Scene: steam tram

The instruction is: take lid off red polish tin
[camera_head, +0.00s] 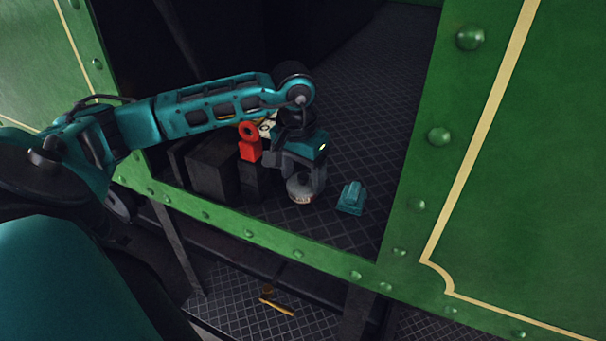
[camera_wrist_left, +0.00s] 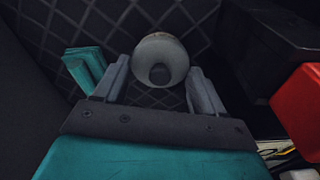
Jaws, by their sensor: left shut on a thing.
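My left gripper (camera_head: 304,178) points down over the dark tread-plate floor and is shut on a grey round thing (camera_head: 301,196). In the left wrist view this grey round thing (camera_wrist_left: 160,48) sits between the two fingers (camera_wrist_left: 160,84), with a dark round spot on its near side. A small pale, reddish-marked patch shows low on it in the head view; I cannot tell whether it is the polish tin or its lid. No plainly red tin shows. My right gripper is not in view.
A teal block-like thing (camera_head: 351,198) lies just right of the gripper. A red thing with a ring top (camera_head: 250,151) stands left, by dark boxes (camera_head: 213,168). A green riveted panel (camera_head: 500,170) borders the right. A yellow-handled tool (camera_head: 277,302) lies on the lower step.

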